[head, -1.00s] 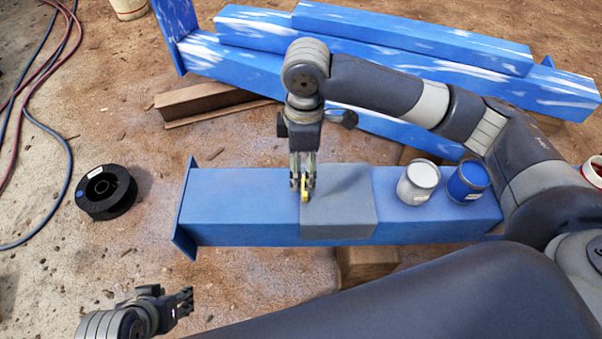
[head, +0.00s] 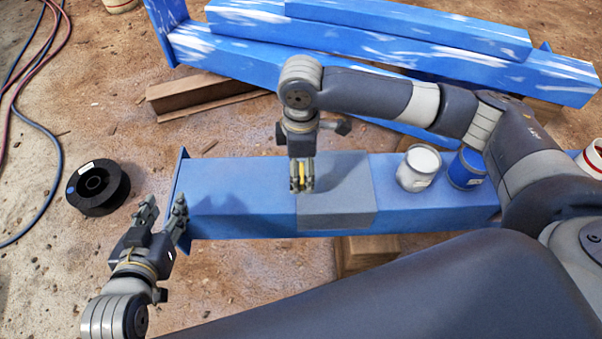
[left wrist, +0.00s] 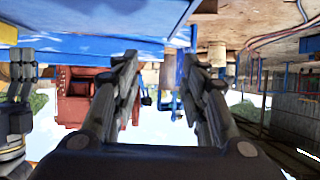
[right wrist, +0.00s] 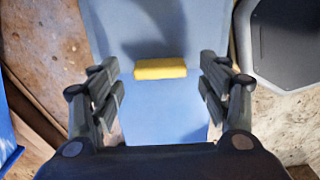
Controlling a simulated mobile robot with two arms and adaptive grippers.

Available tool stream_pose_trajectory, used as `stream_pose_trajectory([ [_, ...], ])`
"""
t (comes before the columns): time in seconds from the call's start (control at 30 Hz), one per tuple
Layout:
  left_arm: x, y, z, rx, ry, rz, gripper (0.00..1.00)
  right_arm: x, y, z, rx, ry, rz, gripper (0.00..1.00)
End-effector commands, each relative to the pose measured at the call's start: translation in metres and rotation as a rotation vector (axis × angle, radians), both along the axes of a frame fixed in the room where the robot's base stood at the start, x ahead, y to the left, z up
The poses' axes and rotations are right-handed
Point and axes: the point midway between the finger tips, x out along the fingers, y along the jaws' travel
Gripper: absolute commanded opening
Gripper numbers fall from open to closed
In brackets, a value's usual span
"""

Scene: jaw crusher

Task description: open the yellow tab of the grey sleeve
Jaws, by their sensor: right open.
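The grey sleeve (head: 348,190) wraps the middle of a blue beam (head: 240,200). Its yellow tab (head: 302,169) is near the sleeve's left edge and is partly hidden by my right gripper (head: 302,188), which comes down over it. In the right wrist view the yellow tab (right wrist: 160,69) is a short bar centred between the two fingers, with clear gaps on both sides. The right gripper is open and does not hold it. My left gripper (head: 163,208) is open and empty by the beam's left end; its spread fingers (left wrist: 158,70) also show in the left wrist view.
A white can (head: 417,170) and a blue can (head: 467,170) stand on the beam right of the sleeve. A black spool (head: 97,188) lies on the ground at left, near hoses (head: 30,90). More blue beams (head: 380,45) lie behind. Wooden blocks (head: 365,255) support the beam.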

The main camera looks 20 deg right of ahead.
Motion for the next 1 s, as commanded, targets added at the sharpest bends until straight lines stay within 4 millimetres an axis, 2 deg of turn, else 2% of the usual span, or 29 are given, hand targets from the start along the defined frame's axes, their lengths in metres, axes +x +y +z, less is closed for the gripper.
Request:
stream_pose_trajectory([
  [0.1,0.011,-0.005,0.016,-0.023,-0.095,-0.007,0.4,0.0,0.0,-0.013,-0.001,0.001,-0.001,0.7],
  [0.3,0.02,-0.01,0.036,-0.047,-0.197,-0.013,0.4,0.0,0.0,-0.023,0.0,0.001,0.001,0.7],
  [0.67,0.022,-0.011,0.042,-0.054,-0.227,-0.015,0.4,0.0,0.0,-0.025,0.0,0.001,0.001,0.7],
  [0.7,0.021,-0.011,0.042,-0.054,-0.227,-0.015,0.4,0.0,0.0,-0.025,0.0,0.001,0.001,0.68],
  [0.73,0.021,-0.011,0.042,-0.054,-0.227,-0.015,0.4,0.0,0.0,-0.025,0.0,0.001,0.001,0.61],
  [0.97,0.022,-0.011,0.042,-0.054,-0.227,-0.015,0.4,0.0,0.0,-0.025,0.0,0.001,0.001,0.09],
  [1.0,0.022,-0.011,0.042,-0.053,-0.227,-0.014,0.4,0.0,0.0,-0.025,0.0,0.001,0.001,0.07],
])
